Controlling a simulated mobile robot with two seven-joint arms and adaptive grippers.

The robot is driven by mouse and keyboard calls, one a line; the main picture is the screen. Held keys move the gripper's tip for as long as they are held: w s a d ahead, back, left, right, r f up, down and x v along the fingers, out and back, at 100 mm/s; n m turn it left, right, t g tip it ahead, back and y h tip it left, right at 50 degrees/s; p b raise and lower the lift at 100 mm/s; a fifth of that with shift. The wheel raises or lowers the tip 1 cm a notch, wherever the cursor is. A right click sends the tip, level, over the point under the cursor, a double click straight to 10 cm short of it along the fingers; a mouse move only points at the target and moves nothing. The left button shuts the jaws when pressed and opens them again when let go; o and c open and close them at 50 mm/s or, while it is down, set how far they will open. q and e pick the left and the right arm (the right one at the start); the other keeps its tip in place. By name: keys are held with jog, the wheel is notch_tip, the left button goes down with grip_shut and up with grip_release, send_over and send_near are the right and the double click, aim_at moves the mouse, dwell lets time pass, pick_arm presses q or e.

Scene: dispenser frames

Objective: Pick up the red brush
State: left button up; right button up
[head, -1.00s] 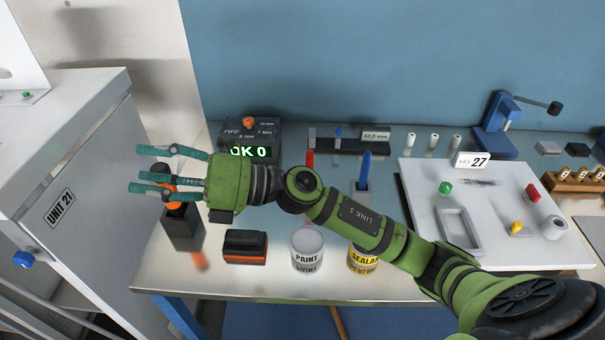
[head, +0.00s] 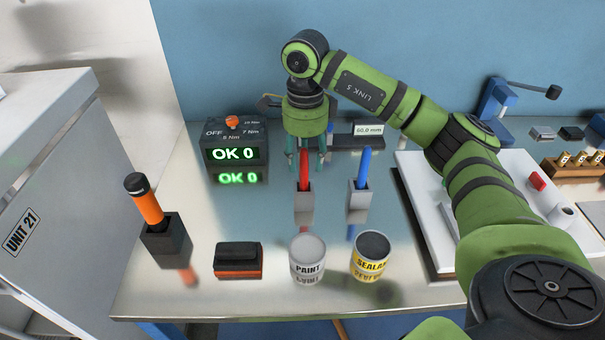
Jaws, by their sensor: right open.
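The red brush (head: 304,167) stands upright, handle up, in a small grey holder (head: 304,200) at the middle of the bench. My right gripper (head: 307,162) points down at the brush, with its teal fingers open. In the picture the fingers lie to either side of the upper part of the handle. I cannot tell whether they are around it or just behind it, and no grip on it shows. The brush's lower end is hidden in the holder. My left gripper is not in view.
A blue-handled tool (head: 364,165) stands in a like holder (head: 358,201) close on the right. A paint can (head: 307,262) and a sealant can (head: 370,259) stand in front. An orange-handled tool (head: 148,206) and the OK 0 box (head: 236,150) are to the left.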

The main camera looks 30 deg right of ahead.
aim_at(304, 172)
notch_tip(304, 172, down, 5)
jog(key=shift+w+r+p, duration=0.1)
jog(key=shift+r+p, duration=0.1)
jog(key=shift+p, duration=0.8)
jog(key=shift+f, duration=0.25)
jog(key=shift+a, duration=0.1)
grip_shut()
jog(key=shift+r, duration=0.15)
notch_tip(304, 172, up, 9)
jog(key=shift+w+f+b, duration=0.1)
jog(key=shift+f+b, duration=0.1)
jog(key=shift+b, duration=0.95)
jog(key=shift+r, duration=0.6)
